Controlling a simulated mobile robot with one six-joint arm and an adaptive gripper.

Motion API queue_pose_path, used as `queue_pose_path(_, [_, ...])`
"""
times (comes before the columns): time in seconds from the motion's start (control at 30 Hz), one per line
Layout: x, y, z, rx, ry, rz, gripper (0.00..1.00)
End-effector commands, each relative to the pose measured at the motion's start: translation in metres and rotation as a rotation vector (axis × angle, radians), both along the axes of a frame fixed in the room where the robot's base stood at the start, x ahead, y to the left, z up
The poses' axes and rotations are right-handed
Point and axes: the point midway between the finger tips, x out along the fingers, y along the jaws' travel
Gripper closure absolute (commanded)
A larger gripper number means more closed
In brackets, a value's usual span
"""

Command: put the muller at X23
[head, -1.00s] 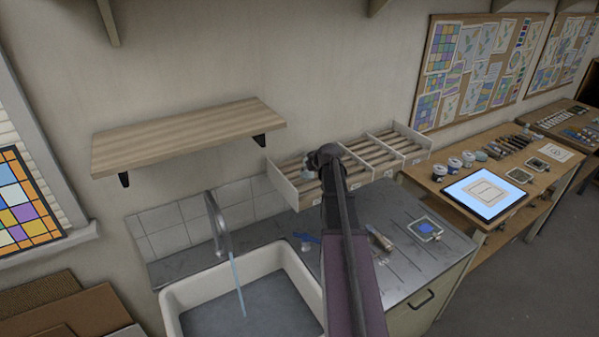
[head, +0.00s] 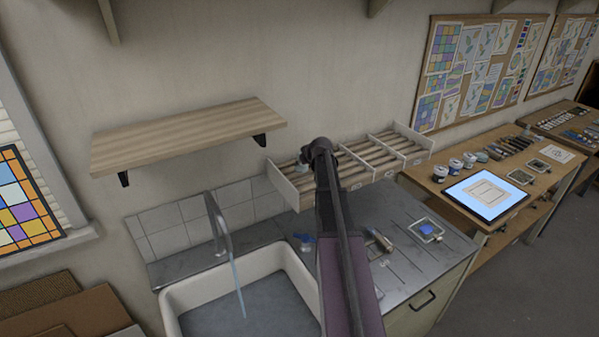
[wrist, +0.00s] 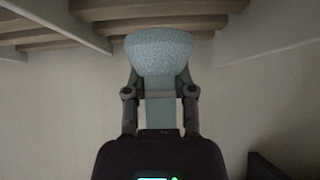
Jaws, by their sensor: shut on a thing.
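The muller (wrist: 157,54) is a pale blue-green, speckled piece with a wide rounded end and a narrower handle. My gripper (wrist: 160,92) is shut on its handle in the wrist view, with the wide end beyond the fingertips. In the head view my gripper (head: 312,158) is at the left bay of the slatted wall rack (head: 289,186), and my arm hides most of the muller. The rack has several bays parted by pale dividers. Small labels on its front are too small to read, so I cannot tell which is X23. I cannot tell whether the muller touches the rack.
A wooden shelf (head: 185,138) is on the wall to the left. Below are a sink (head: 172,308) with a running tap (head: 217,226) and a grey worktop (head: 400,216) with small tools. A bench with a lit panel (head: 487,195) and jars stands right. The rack's right bays look empty.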

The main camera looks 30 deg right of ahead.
Motion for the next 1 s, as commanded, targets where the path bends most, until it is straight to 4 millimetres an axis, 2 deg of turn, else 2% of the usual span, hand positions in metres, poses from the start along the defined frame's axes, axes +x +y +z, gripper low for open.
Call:
queue_pose_path(0.03, [-0.001, 0.000, -0.010, 0.000, 0.000, 0.000, 1.00])
queue_pose_path(0.3, [-0.002, 0.000, -0.030, 0.001, 0.000, -0.001, 1.00])
queue_pose_path(0.93, [-0.002, -0.001, -0.037, 0.000, 0.000, -0.001, 1.00])
queue_pose_path(0.97, [-0.002, -0.001, -0.035, 0.000, 0.001, -0.001, 0.58])
queue_pose_path(1.0, [-0.002, -0.001, -0.035, 0.000, 0.001, -0.001, 0.46])
